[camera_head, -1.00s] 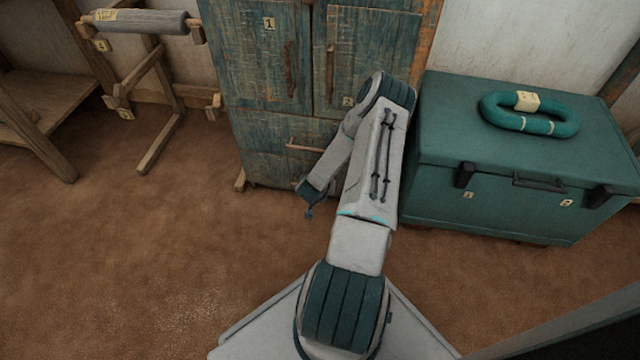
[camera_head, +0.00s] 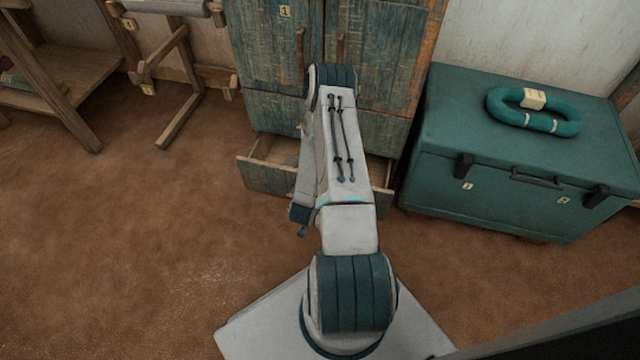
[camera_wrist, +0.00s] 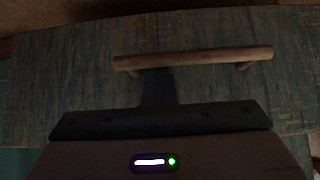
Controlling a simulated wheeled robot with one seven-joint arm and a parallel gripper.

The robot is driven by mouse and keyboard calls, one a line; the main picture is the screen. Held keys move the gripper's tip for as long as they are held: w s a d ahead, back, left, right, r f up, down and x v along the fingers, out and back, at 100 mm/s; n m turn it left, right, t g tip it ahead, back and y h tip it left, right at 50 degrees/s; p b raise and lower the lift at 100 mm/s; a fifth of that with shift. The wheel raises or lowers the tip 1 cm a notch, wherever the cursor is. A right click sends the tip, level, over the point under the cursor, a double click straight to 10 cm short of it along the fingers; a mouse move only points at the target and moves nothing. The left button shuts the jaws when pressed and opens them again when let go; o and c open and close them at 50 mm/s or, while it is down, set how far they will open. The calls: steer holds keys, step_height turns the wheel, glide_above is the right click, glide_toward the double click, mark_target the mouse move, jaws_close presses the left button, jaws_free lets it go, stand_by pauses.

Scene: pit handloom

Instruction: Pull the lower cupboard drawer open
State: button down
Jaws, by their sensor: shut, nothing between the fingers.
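The lower cupboard drawer (camera_head: 264,178) stands pulled out from the blue-green wooden cupboard (camera_head: 270,60) in the head view. Part of its inside shows on both sides of my arm, which hides the middle of the front. In the wrist view the worn drawer front (camera_wrist: 60,75) fills most of the picture. Its wooden bar handle (camera_wrist: 195,58) runs across the upper middle. My gripper (camera_wrist: 158,74) is shut and reaches up to the handle's lower edge, left of its middle. Whether it touches the handle, I cannot tell. The head view does not show the fingertips clearly.
A teal chest (camera_head: 500,185) with a coiled teal ring (camera_head: 535,110) on its lid stands close to the right of the cupboard. A wooden stand (camera_head: 172,75) and a wooden bench (camera_head: 60,85) are at the left. The brown floor left of my base is clear.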

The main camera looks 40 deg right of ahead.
steer(key=s+a+p, duration=0.1)
steer(key=s+a, duration=0.5)
steer(key=a, duration=0.3)
steer(key=shift+s+p, duration=0.3)
steer(key=p+v, duration=0.7)
steer(key=v, duration=0.3)
steer(key=shift+s+d, duration=0.1)
